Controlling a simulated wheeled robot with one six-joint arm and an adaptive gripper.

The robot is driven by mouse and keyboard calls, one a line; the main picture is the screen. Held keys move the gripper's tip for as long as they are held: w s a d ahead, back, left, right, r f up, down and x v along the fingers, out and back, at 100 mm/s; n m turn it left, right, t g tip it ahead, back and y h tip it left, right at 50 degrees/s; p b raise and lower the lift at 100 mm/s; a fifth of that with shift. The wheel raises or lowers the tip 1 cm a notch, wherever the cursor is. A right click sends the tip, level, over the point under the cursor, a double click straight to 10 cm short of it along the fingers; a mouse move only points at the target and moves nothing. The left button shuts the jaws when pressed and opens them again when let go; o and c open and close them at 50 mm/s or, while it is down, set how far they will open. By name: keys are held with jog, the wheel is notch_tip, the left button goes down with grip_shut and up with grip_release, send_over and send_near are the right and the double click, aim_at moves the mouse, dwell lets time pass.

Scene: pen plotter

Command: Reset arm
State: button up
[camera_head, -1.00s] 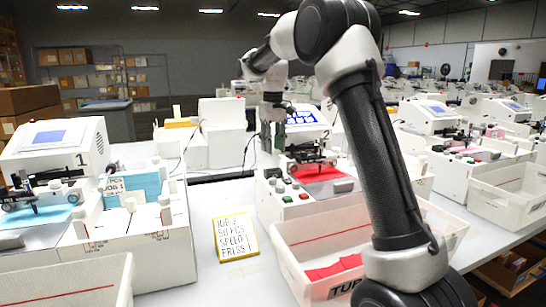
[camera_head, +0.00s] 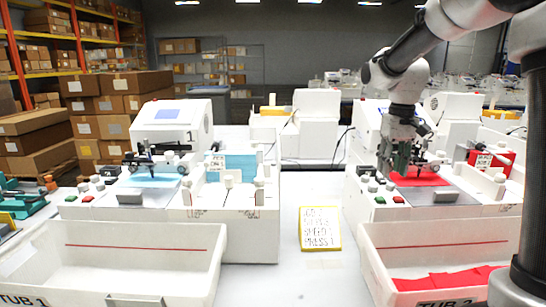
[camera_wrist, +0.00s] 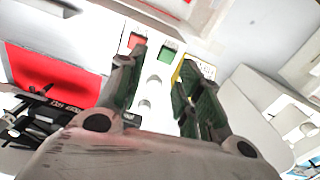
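My gripper (camera_head: 398,158) hangs from my arm in front of the right-hand plotter (camera_head: 400,205), which has a red sheet (camera_head: 418,178) on its bed. In the wrist view my gripper (camera_wrist: 165,85) has its two green-padded fingers apart with nothing between them. Beyond the fingers lie the plotter's red button (camera_wrist: 136,41) and green button (camera_wrist: 168,54). The red sheet also shows at the left of the wrist view (camera_wrist: 50,75). Whether a fingertip touches the plotter cannot be told.
A left plotter (camera_head: 170,125) marked 1 holds blue sheets (camera_head: 150,180). TUB 1 (camera_head: 130,245) is in front of it. TUB 2 (camera_head: 440,240), with red sheets, stands front right. A yellow-edged note (camera_head: 320,230) lies between the plotters. Brown cartons (camera_head: 110,100) stand behind left.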

jog(key=s+d+r+t, duration=0.1)
jog(key=s+t, duration=0.1)
jog(key=s, duration=1.1)
jog(key=s+d+r+m+t, duration=0.1)
jog(key=s+d+t, duration=0.1)
jog(key=s, duration=1.1)
jog(key=shift+s+r, duration=0.15)
jog(key=shift+s, duration=0.05)
jog(key=shift+d, duration=0.1)
dwell(5.1)
